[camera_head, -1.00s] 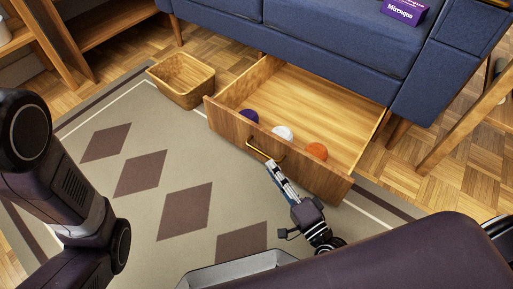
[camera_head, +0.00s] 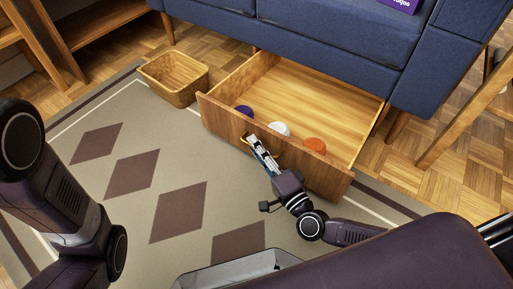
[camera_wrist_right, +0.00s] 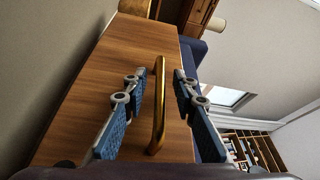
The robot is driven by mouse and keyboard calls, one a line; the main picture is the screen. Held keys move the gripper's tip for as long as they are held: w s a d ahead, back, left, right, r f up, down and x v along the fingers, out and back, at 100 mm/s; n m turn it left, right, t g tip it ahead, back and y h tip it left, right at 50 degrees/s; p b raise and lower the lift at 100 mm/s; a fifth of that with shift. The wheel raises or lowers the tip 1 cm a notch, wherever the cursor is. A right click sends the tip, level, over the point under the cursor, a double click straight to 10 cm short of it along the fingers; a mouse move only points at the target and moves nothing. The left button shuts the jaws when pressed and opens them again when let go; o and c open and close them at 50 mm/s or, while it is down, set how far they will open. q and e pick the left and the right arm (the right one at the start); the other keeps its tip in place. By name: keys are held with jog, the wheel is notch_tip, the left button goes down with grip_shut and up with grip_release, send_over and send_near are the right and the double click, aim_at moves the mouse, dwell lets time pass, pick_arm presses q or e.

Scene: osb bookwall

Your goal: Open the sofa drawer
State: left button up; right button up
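The wooden sofa drawer (camera_head: 310,95) is pulled well out from under the blue sofa (camera_head: 330,40). Its front faces me and carries a brass handle (camera_head: 276,156). The handle (camera_wrist_right: 159,105) stands between the fingers in the right wrist view, with gaps on both sides. My right gripper (camera_head: 254,143) is open around the handle, and its fingers (camera_wrist_right: 158,92) show no grip on it. In the head view the gripper partly hides the handle. My left arm shows at the left edge, but its gripper is out of view.
Inside the drawer lie a purple ball (camera_head: 244,112), a white ball (camera_head: 280,129) and an orange ball (camera_head: 315,146). A wicker basket (camera_head: 173,82) stands left of the drawer on the patterned rug (camera_head: 130,175). A wooden leg (camera_head: 465,125) slants at the right. A purple box (camera_head: 402,4) sits on the sofa.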

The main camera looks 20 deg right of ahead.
grip_shut()
jog(key=shift+s+a, duration=0.1)
jog(key=s+a+p, duration=0.2)
jog(key=shift+s+a, duration=0.1)
jog(key=shift+a, duration=0.3)
grip_release()
